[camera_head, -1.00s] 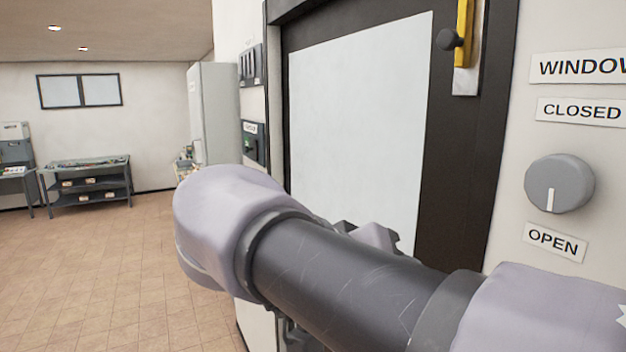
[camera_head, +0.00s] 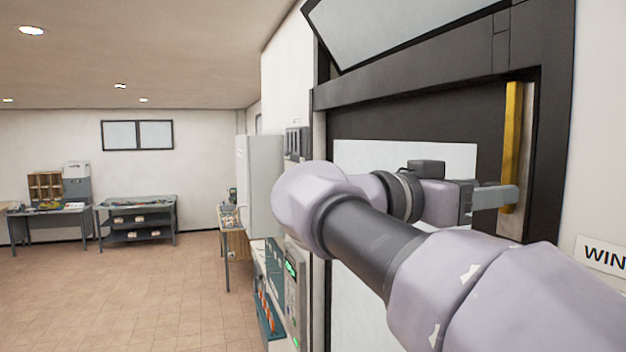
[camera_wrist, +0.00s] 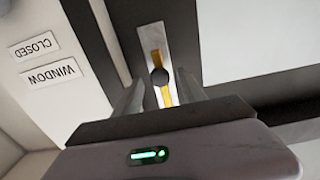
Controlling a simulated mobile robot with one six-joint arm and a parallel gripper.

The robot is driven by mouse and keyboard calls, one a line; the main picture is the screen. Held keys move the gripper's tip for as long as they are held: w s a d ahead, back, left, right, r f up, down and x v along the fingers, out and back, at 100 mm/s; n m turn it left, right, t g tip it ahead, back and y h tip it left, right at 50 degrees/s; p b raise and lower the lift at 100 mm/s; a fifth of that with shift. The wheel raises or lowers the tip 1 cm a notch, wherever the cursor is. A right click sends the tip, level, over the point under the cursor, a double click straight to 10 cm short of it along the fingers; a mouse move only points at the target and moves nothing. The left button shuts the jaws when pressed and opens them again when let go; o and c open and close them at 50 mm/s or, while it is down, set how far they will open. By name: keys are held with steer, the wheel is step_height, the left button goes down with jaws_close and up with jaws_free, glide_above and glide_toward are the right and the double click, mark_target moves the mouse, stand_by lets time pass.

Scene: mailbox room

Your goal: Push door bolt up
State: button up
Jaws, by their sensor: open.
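The door bolt is a yellow vertical bar (camera_head: 513,130) on a pale plate at the right side of the dark door frame. In the wrist view, which looks upside down, the yellow bar (camera_wrist: 156,42) carries a dark round knob (camera_wrist: 159,77). My gripper (camera_head: 497,197) is at the lower part of the bar in the head view and hides the knob there. In the wrist view my gripper (camera_wrist: 161,82) is open, with one finger on each side of the knob. I cannot tell whether either finger touches it.
The window-knob panel is at the right, with a "WINDOW" label (camera_wrist: 50,74) and a "CLOSED" label (camera_wrist: 34,46) in the wrist view. A grey cabinet (camera_head: 262,185) and wall units stand left of the door. Open tiled floor (camera_head: 130,290) lies at the left.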

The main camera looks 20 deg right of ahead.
steer(key=shift+w+d, duration=0.15)
steer(key=shift+d, duration=1.25)
steer(key=shift+c, duration=0.2)
jaws_close()
